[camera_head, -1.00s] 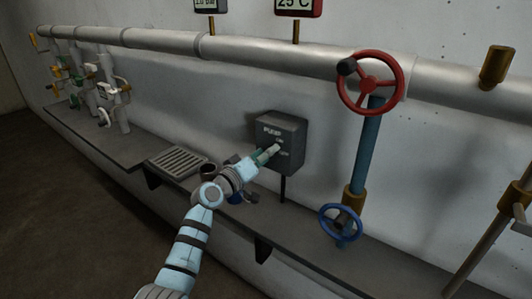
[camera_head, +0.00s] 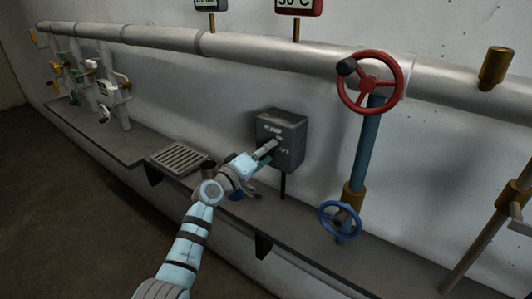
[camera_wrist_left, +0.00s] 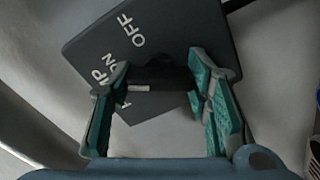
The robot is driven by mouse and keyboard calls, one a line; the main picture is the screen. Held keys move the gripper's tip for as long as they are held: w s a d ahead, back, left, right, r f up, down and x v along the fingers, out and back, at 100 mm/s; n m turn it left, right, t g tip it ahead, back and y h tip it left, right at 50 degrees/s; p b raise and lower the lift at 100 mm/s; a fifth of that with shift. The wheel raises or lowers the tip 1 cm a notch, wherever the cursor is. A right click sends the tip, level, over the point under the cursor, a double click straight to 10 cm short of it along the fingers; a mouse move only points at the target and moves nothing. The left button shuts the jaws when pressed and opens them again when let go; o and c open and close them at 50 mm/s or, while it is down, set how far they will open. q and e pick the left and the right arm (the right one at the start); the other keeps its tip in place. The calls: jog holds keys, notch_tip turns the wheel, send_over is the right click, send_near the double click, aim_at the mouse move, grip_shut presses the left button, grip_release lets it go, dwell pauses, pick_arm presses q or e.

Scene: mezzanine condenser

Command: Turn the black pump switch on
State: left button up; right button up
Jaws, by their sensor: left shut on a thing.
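The dark grey pump box (camera_head: 291,135) is on a post in front of the wall, with PUMP, ON and OFF lettered on its face. My left gripper (camera_head: 266,149) reaches it from the lower left and covers part of the face. In the left wrist view, the black pump switch (camera_wrist_left: 155,76) lies between the green-padded fingers of the left gripper (camera_wrist_left: 160,95), which is shut on it. A white mark on the switch shows at its left end, on the ON side of the lettering. My right gripper is not in view.
A red valve wheel (camera_head: 370,83) and a blue valve wheel (camera_head: 340,221) stand right of the box. A thick pipe (camera_head: 250,50) runs above it. A grey ledge (camera_head: 300,236) with a drain grate (camera_head: 178,158) lies below. A red-framed display (camera_head: 298,5) reads about 30 °C.

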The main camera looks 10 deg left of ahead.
pick_arm(q)
jog(key=o, duration=1.2)
jog(key=shift+c, duration=0.2)
jog(key=shift+s, duration=0.15)
jog(key=v, duration=1.2)
